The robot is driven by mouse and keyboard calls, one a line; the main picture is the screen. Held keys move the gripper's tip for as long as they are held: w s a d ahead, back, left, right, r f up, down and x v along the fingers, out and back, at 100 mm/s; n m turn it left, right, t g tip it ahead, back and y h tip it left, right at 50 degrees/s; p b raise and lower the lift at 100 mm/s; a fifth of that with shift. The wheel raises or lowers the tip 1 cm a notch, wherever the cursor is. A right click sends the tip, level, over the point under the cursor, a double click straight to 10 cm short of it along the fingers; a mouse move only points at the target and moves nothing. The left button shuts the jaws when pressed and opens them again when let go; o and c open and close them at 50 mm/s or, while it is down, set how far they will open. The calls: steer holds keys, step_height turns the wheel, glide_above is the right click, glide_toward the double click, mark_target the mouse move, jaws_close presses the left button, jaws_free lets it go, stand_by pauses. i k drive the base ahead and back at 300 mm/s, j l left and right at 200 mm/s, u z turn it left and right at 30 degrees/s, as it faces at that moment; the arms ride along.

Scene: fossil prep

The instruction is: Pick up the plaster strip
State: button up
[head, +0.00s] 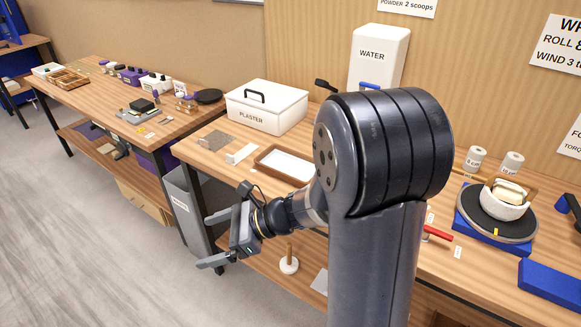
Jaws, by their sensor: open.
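A small white piece (241,153) lies flat on the workbench in front of the plaster bin; it may be the plaster strip, but it is too small to be sure. A shallow brown-rimmed tray (262,160) with a white inside lies just right of it, partly hidden by my arm. My gripper (208,241) is open and empty, its fingers pointing left. It appears in front of the workbench edge, below and apart from the white piece in the picture.
A white lidded bin marked PLASTER (267,107) and a WATER container (379,55) stand behind. A grey mesh square (216,140) lies left of the white piece. A bowl on a turntable (496,212) is at right. Grey bin (190,205) stands below the bench edge.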

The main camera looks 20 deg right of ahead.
mark_target(234, 160)
steer(key=i+u, duration=0.25)
steer(key=i, duration=0.45)
steer(key=i+l+u, duration=0.3)
steer(key=i, duration=0.35)
steer(key=j, duration=0.1)
